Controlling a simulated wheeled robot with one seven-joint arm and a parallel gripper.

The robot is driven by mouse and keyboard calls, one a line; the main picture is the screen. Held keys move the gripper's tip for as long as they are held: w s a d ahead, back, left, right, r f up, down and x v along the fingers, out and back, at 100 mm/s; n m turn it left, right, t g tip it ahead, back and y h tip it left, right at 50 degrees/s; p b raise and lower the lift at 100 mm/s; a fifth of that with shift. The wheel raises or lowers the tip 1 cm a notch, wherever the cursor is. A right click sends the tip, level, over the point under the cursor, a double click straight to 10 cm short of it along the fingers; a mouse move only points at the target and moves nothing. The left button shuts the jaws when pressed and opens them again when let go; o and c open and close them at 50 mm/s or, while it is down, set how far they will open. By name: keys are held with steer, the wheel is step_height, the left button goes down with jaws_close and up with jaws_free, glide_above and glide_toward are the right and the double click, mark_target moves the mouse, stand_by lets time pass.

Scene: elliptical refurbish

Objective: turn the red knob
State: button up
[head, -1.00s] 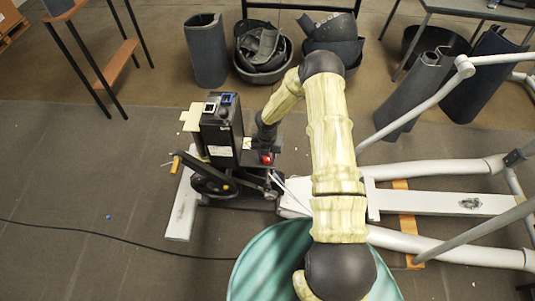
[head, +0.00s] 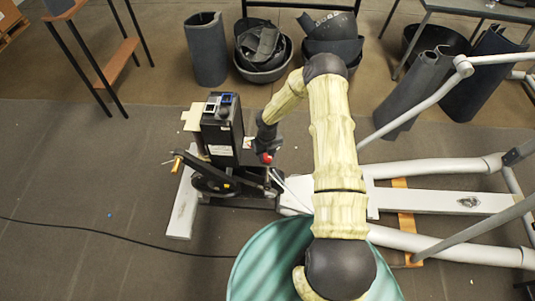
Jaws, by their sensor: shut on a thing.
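The red knob (head: 266,158) shows as a small red spot on the dark drive unit of the elliptical machine, just right of the upright black box (head: 221,128). My gripper (head: 266,148) is at the end of my yellowish arm, pointing down onto the knob. It is dark and small here, and its fingers are shut on the red knob. The gripper and the dark parts around it hide some of the knob.
White frame tubes (head: 440,200) of the machine spread to the right. A black cable (head: 110,236) runs across the floor at left. Black bins (head: 262,50) and rolled dark mats (head: 207,50) stand at the back. The floor at left is mostly clear.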

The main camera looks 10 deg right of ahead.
mark_target(267, 156)
stand_by(0.3)
steer(key=o, duration=1)
steer(key=shift+r, duration=0.1)
step_height(267, 156, up, 17)
steer(key=shift+r+b, duration=0.15)
steer(key=shift+b, duration=0.15)
